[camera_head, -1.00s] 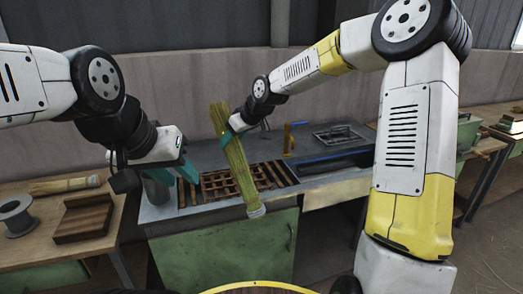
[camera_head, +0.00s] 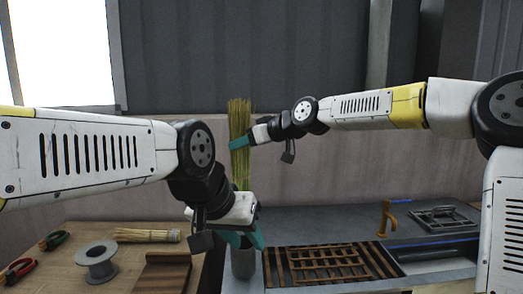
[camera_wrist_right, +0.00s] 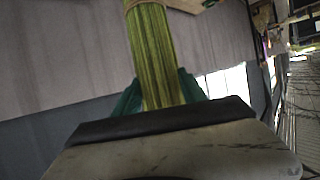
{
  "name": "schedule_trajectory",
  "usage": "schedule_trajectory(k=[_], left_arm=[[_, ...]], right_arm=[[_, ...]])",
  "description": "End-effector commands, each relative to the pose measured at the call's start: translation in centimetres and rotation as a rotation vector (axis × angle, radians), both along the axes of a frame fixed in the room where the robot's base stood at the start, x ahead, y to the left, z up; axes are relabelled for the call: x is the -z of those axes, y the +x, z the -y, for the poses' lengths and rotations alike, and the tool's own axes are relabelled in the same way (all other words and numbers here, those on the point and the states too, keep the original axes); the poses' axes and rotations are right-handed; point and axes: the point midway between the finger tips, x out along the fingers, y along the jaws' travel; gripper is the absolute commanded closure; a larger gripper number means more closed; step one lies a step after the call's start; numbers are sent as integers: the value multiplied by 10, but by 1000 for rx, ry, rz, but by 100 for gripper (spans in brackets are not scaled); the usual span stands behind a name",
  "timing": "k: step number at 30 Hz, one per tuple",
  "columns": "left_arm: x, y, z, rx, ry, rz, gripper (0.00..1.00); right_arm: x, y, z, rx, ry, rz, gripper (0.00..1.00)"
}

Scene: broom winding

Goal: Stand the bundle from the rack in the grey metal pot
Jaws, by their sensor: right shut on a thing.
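The bundle (camera_head: 240,115) of yellow-green stalks is upright in the head view, loose ends up. My right gripper (camera_head: 238,144) is shut on its upper part. In the right wrist view the bundle (camera_wrist_right: 156,55) runs between the teal fingers, with a tie around it. The grey metal pot (camera_head: 243,266) stands on the bench's left end, directly below the bundle. My left gripper (camera_head: 245,238) is in front of the pot's top, with its teal fingers apart. It hides the bundle's lower end and the pot's rim, so I cannot tell whether the bundle is inside the pot.
A slatted wooden rack (camera_head: 325,262) lies on the bench right of the pot. An orange clamp (camera_head: 390,217) and a metal tray (camera_head: 445,217) are farther right.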

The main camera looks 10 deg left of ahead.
Motion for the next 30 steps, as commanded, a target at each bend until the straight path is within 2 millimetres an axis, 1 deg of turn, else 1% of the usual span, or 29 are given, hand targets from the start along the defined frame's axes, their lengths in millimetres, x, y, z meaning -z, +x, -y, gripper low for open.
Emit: schedule_trajectory(k=[8, 30], left_arm=[[0, 0, 0, 0, 0, 0, 64], [0, 0, 0, 0, 0, 0, 64]], right_arm=[[19, 0, 0, -1, 0, -2, 93], [79, 0, 0, 0, -1, -3, 93]])
